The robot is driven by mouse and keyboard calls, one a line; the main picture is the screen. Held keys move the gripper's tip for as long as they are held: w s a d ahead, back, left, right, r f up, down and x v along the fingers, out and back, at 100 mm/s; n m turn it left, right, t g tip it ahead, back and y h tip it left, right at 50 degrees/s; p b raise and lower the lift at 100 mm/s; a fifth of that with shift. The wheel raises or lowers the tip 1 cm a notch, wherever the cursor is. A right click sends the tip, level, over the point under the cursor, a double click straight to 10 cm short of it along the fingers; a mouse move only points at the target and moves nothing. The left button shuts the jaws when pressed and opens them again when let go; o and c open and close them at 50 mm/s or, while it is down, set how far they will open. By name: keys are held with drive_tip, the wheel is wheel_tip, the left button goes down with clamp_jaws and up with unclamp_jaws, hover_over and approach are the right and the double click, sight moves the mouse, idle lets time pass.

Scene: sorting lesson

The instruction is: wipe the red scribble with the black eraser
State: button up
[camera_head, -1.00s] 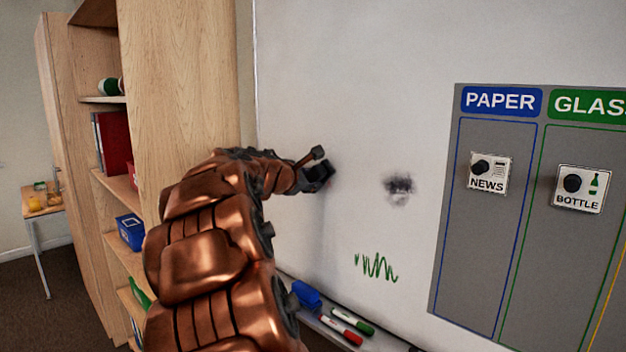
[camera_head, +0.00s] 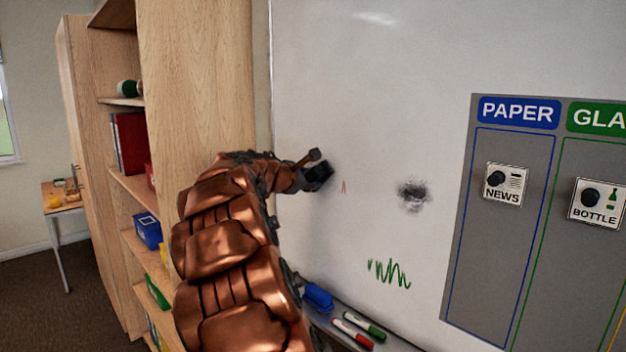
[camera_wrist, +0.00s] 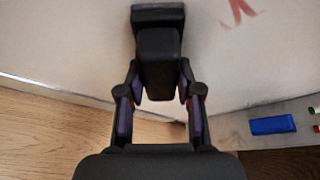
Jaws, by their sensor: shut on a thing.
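My gripper (camera_wrist: 158,95) is shut on the black eraser (camera_wrist: 158,45), which is held out toward the whiteboard. In the head view the black eraser (camera_head: 318,174) is at or close to the board; I cannot tell whether it touches. A small piece of red scribble (camera_head: 343,187) shows on the board just right of the eraser. The red scribble also shows in the wrist view (camera_wrist: 238,12), right of the eraser at the top edge. My arm hides part of the board's left side.
A dark smudge (camera_head: 413,195) and a green scribble (camera_head: 389,273) are on the whiteboard (camera_head: 400,80). The tray below holds a blue eraser (camera_head: 317,296), a red marker (camera_head: 351,334) and a green marker (camera_head: 364,325). A sorting panel (camera_head: 510,215) with cards is at right, a wooden shelf (camera_head: 195,80) at left.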

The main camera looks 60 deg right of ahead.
drive_tip(key=shift+w+d+f+p, duration=0.15)
drive_tip(key=shift+w+p, duration=0.1)
drive_tip(key=shift+w, duration=0.25)
drive_tip(key=shift+w+d+r+p, duration=0.15)
drive_tip(key=shift+w+p, duration=0.1)
drive_tip(key=shift+w, duration=0.2)
drive_tip(key=shift+w+d+p, duration=0.15)
drive_tip(key=shift+w+p, duration=0.15)
drive_tip(key=shift+w, duration=0.35)
drive_tip(key=shift+r, duration=0.1)
drive_tip(key=shift+s+a+b, duration=0.2)
drive_tip(key=shift+s+a, duration=0.4)
drive_tip(key=shift+s, duration=1.6)
drive_tip(key=shift+s+a+b, duration=0.2)
drive_tip(key=shift+s+a, duration=0.45)
drive_tip(key=shift+s, duration=1.55)
drive_tip(key=shift+s+a+b, duration=0.2)
drive_tip(key=shift+s+a, duration=0.4)
drive_tip(key=shift+s, duration=1.6)
drive_tip(key=shift+w, duration=0.1)
drive_tip(key=shift+w+d+p, duration=0.65)
drive_tip(key=shift+w+p, duration=0.1)
drive_tip(key=shift+w, duration=1.45)
drive_tip(key=shift+w+d+p, duration=0.6)
drive_tip(key=shift+w+p, duration=0.15)
drive_tip(key=shift+w, duration=1.4)
drive_tip(key=shift+w+d+p, duration=0.65)
drive_tip(key=shift+w+p, duration=0.1)
drive_tip(key=shift+w, duration=1.45)
drive_tip(key=shift+a, duration=0.15)
